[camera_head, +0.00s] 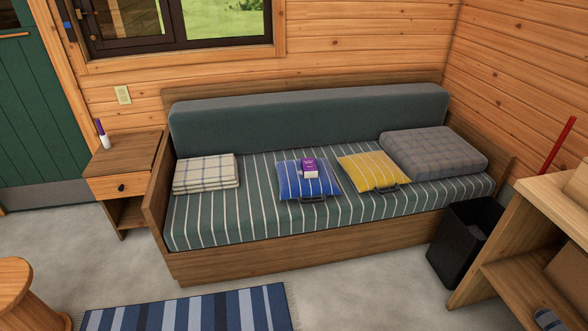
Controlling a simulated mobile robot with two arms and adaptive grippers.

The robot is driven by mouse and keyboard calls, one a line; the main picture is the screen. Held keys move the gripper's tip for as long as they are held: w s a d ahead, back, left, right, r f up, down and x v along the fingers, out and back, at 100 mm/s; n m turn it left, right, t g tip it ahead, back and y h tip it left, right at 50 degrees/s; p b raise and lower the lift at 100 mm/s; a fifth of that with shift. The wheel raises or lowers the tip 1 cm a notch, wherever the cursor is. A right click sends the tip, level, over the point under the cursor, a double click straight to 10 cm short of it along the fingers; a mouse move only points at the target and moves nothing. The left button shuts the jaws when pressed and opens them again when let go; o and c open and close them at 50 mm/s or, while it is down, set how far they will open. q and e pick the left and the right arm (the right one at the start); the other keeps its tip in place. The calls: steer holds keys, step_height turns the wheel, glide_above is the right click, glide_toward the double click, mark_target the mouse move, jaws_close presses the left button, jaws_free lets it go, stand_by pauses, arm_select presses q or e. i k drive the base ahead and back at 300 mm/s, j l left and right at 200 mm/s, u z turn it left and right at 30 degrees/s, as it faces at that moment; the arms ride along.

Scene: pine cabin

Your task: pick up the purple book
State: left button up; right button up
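A small purple book (309,165) lies on the blue striped cushion (291,187), which rests on the striped seat of the daybed. The book shows a pale lower edge and is small in this view. Neither of my grippers shows in the head view.
The daybed (300,254) stands against the back wall, with a yellow cushion (375,175), a grey pillow (440,149) and a folded plaid blanket (206,178). A nightstand (125,166) stands left, a black bin (466,235) and wooden shelf (540,250) right. Floor in front holds a blue striped rug (190,312).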

mark_target(309, 165)
steer(key=i+l+u, duration=0.2)
steer(key=u, duration=0.25)
steer(key=i+l+u, duration=0.3)
steer(key=u, duration=0.15)
